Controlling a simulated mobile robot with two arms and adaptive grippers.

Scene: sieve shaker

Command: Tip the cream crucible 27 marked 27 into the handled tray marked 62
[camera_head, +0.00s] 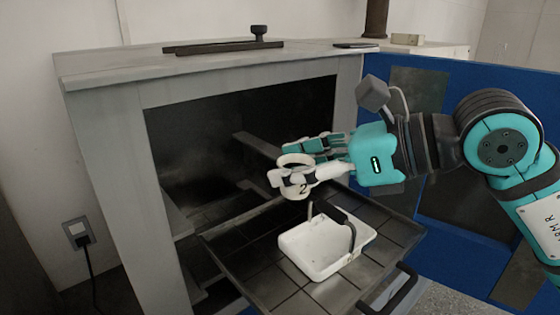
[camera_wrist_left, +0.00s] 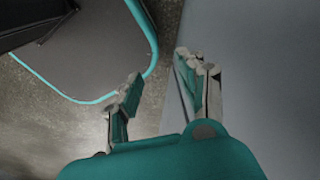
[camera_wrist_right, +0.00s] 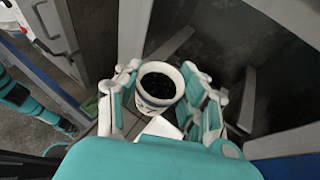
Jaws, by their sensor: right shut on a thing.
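The cream crucible (camera_head: 297,186) is held upright in my right gripper (camera_head: 302,163), above the white handled tray (camera_head: 312,256). A dark "2" shows on its side; the rest of its marking is hidden. In the right wrist view the crucible (camera_wrist_right: 160,86) sits between both fingers, with dark contents inside. The handled tray rests on the pulled-out grid rack and looks empty, with a dark arched handle; I cannot read its mark. My left gripper (camera_wrist_left: 165,90) shows in the left wrist view, open and empty, away from both things.
The grey cabinet (camera_head: 105,130) has an open dark chamber behind the crucible. The tiled rack (camera_head: 265,255) sticks out of it, with a dark pull handle (camera_head: 402,290) in front. The blue door (camera_head: 455,225) stands open at the right. Dark bars (camera_head: 222,46) lie on the cabinet top.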

